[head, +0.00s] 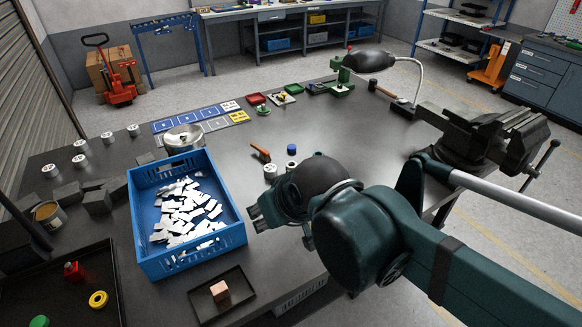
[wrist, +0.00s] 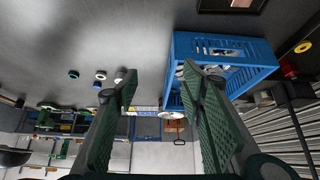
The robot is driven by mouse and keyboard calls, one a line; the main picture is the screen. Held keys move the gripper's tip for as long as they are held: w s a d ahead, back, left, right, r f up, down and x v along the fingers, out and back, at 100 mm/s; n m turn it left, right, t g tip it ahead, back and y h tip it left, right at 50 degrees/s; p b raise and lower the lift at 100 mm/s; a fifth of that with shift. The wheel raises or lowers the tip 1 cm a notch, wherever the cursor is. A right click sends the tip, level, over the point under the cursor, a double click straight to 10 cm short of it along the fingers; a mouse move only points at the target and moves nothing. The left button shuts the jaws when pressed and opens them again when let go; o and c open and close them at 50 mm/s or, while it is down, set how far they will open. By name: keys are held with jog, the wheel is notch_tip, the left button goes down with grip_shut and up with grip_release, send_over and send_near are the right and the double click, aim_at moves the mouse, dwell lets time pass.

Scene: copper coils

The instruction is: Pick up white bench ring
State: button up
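My gripper (head: 260,212) hangs above the bench just right of the blue crate. In the wrist view its two green fingers (wrist: 157,85) stand wide apart with nothing between them. Small round pieces lie on the dark bench beyond it: a white ring-like piece (head: 270,171), another pale one with a dark centre (head: 291,165), and a blue one (head: 291,149). I cannot tell which pale piece is the named ring.
The blue crate (head: 190,262) holds many white pieces. A small tray (head: 236,289) with a copper block stands in front. An orange-handled tool (head: 261,155), a metal bowl (head: 184,138) and a vise (head: 490,135) are farther off. Several white rolls (head: 80,160) stand at left.

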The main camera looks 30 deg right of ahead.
jog(key=shift+o, duration=0.9)
jog(key=w+d+r+n+g+p, duration=0.15)
jog(key=w+d+n+p, duration=0.35)
jog(key=w, duration=0.7)
jog(key=w+d+r+n+g, duration=0.1)
jog(key=w+d+n+g, duration=0.15)
jog(key=w+d, duration=0.65)
jog(key=w+d+f+n+g+p, duration=0.3)
jog(key=w+d+f+n, duration=0.5)
jog(key=w+d+f, duration=0.6)
jog(key=shift+w+f+p, duration=0.85)
jog(key=shift+w+f, duration=0.7)
jog(key=shift+f, duration=0.15)
